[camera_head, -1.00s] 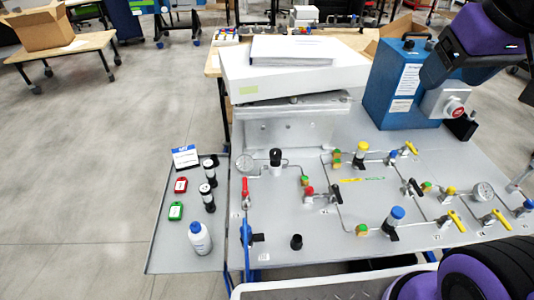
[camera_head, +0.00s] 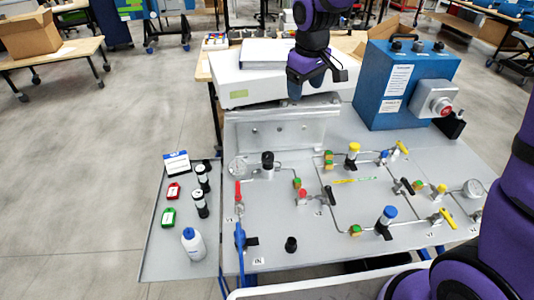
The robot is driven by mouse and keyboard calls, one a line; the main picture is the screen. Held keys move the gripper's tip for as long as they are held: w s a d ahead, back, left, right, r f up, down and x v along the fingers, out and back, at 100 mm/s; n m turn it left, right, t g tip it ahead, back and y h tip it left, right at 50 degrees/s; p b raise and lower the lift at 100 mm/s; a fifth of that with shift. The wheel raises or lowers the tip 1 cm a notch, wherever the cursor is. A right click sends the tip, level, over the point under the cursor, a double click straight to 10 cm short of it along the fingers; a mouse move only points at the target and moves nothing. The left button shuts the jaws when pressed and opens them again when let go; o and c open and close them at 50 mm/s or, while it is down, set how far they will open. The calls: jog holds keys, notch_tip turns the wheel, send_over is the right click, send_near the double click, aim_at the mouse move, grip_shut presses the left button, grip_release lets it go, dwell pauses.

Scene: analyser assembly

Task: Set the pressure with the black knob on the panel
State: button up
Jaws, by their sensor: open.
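The black knob (camera_head: 267,158) stands upright on a silver regulator body on the grey panel (camera_head: 300,215), beside a round pressure gauge (camera_head: 238,168) at the panel's left. My gripper (camera_head: 318,82) is open and empty. It hangs in front of the white box, above and to the right of the black knob, clearly apart from it. A second black piece, a short cap (camera_head: 291,244), stands near the panel's front edge.
A white box (camera_head: 240,92) with papers on top stands behind the panel, above a metal bracket (camera_head: 280,132). A blue unit (camera_head: 405,85) is at the back right. Pipes and coloured valves cover the panel. A left side shelf holds a white bottle (camera_head: 193,244) and small items.

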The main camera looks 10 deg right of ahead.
aim_at(267, 155)
jog(key=w+a+f+n, duration=0.1)
jog(key=a+f, duration=0.2)
jog(key=f, duration=0.6)
jog(key=w+a+f+n+g, duration=0.1)
jog(key=w+a+f, duration=0.1)
jog(key=f, duration=0.7)
jog(key=w+a+f, duration=0.2)
jog(key=a+f, duration=0.1)
jog(key=f, duration=0.5)
jog(key=shift+w+a+f+n+g, duration=0.15)
jog(key=shift+a+f+n+g, duration=0.15)
jog(key=shift+a+f+n, duration=0.1)
jog(key=shift+c, duration=0.2)
